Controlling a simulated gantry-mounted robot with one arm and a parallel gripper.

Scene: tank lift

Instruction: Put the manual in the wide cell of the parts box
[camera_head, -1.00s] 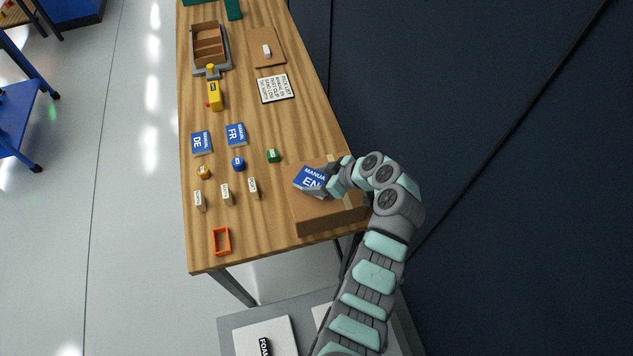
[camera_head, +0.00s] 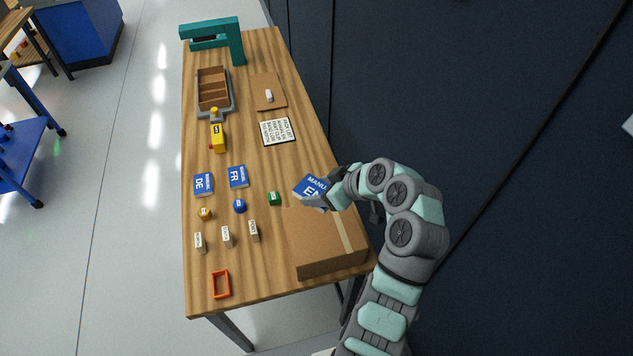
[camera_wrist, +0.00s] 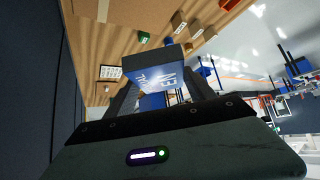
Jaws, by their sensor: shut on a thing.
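The blue manual marked EN (camera_head: 311,188) is held by my gripper (camera_head: 332,192) above the table, past the far edge of the cardboard carton. In the wrist view the EN manual (camera_wrist: 160,75) sits between the fingers of my gripper (camera_wrist: 165,95). Two more blue manuals lie on the table, DE (camera_head: 203,184) and FR (camera_head: 238,177). The brown parts box (camera_head: 212,75) with inner dividers stands in a grey holder at the far left of the table. Its cells look empty from here.
A closed cardboard carton (camera_head: 322,245) stands at the near right. A pick list (camera_head: 278,131), clipboard (camera_head: 268,92), yellow tool (camera_head: 218,138), teal frame (camera_head: 236,42) and orange frame (camera_head: 221,284) are on the table. Several small labelled pieces lie near the manuals.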

